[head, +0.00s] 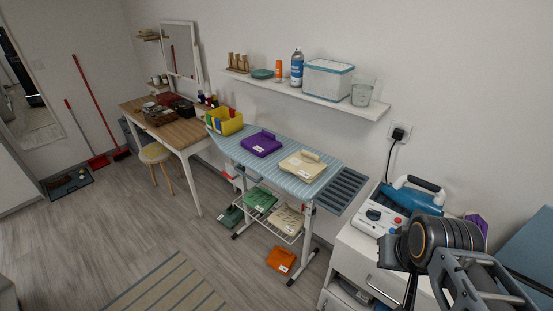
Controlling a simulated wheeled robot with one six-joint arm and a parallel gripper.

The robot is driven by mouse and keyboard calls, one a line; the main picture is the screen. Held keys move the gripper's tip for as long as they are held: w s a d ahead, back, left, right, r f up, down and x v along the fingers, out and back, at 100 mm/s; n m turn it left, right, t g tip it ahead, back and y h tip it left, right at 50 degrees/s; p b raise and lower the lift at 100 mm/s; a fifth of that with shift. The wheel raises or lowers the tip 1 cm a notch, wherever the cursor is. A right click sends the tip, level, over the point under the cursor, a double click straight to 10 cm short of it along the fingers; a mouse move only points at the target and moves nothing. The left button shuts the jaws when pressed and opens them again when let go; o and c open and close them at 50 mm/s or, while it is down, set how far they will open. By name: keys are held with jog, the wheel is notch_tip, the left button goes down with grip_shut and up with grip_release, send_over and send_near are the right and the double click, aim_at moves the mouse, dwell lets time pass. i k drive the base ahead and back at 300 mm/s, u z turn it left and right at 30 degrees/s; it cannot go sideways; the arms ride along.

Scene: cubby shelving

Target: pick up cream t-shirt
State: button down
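A folded cream t-shirt (303,166) with a small white label lies on the right part of the blue striped ironing board (330,172). A second folded cream or beige garment (287,219) lies on the wire rack below the board. My gripper (482,284) is at the bottom right corner, in front of the white cabinet and well to the right of the t-shirt. It is partly cut off by the frame edge, and its fingertips do not show clearly. Nothing is seen touching the t-shirt.
A folded purple garment (261,143) and a yellow bin (224,121) share the board. A wall shelf (310,92) with several items hangs above it. A blue iron (412,194) stands on the cabinet to the right. Green garments (260,198) and an orange garment (281,260) lie lower down.

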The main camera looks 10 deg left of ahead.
aim_at(306, 165)
jog(key=u, duration=0.3)
jog(key=i, duration=0.4)
jog(key=u, duration=0.25)
jog(key=k, duration=0.6)
jog(key=u, duration=0.65)
jog(key=i, duration=0.5)
jog(key=u, duration=0.75)
jog(key=i, duration=0.75)
jog(key=z, duration=0.45)
jog(key=i, duration=0.7)
jog(key=z, duration=0.7)
jog(key=i, duration=0.5)
jog(key=u, duration=0.05)
